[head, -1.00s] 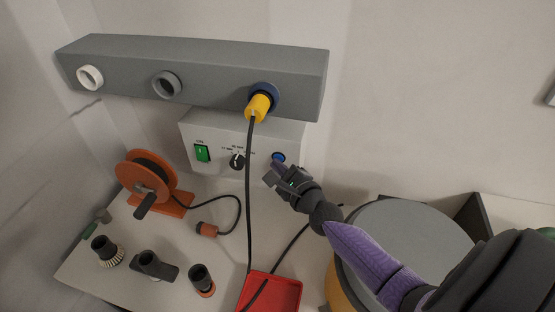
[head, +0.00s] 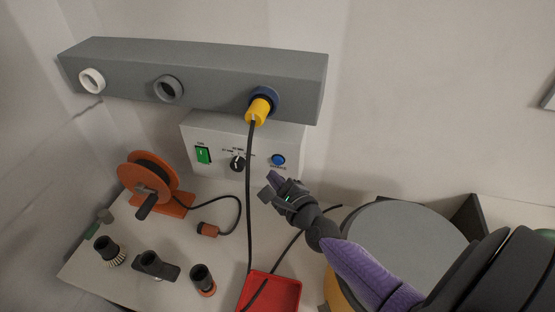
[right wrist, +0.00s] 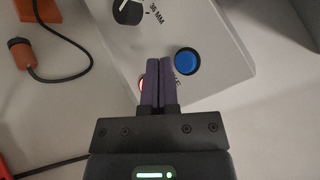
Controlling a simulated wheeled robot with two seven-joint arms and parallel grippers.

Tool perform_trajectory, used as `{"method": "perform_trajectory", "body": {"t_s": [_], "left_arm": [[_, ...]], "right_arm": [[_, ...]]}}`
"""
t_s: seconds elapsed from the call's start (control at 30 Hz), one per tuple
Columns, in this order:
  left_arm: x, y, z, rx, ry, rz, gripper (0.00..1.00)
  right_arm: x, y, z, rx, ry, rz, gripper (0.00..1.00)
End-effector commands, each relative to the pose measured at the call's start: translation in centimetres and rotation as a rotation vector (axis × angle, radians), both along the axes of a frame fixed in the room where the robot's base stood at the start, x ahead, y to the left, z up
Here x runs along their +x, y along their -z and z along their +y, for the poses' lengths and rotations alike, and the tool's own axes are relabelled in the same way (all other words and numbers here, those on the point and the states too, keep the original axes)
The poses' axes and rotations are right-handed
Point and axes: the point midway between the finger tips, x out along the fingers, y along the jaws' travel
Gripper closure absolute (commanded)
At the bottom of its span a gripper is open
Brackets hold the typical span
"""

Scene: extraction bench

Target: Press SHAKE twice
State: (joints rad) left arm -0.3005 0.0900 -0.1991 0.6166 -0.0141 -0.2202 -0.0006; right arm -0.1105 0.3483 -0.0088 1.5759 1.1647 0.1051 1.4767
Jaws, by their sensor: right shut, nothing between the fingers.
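A blue round button (head: 278,159) sits at the right of the white control box (head: 214,128); small lettering under it is too blurred to read in full. It also shows in the right wrist view (right wrist: 187,61), just beyond and right of the fingertips. My right gripper (head: 274,181) is shut and empty, in front of and below the button, with a gap between. Its purple fingers are pressed together in the right wrist view (right wrist: 158,62). My left gripper is not in view.
The box also carries a green switch (head: 203,155) and a black knob (head: 238,163). A yellow plug (head: 258,110) with a hanging black cable is in the grey bar (head: 210,75) above. An orange reel (head: 148,180), loose nozzles, a red tray (head: 287,292) and a grey-lidded drum (head: 405,240) stand around.

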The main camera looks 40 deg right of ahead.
Motion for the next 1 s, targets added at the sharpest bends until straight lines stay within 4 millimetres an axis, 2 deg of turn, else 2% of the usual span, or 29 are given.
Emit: {"method": "perform_trajectory", "body": {"t_s": [0.37, 1.0], "left_arm": [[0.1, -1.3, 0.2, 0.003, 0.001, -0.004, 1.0], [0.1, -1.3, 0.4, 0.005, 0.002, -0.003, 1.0]], "right_arm": [[-2.2, -0.2, 2.6, 0.001, 0.0, 0.0, 1.0], [-2.3, -0.1, 2.7, 0.0, 0.0, 0.0, 1.0]]}}
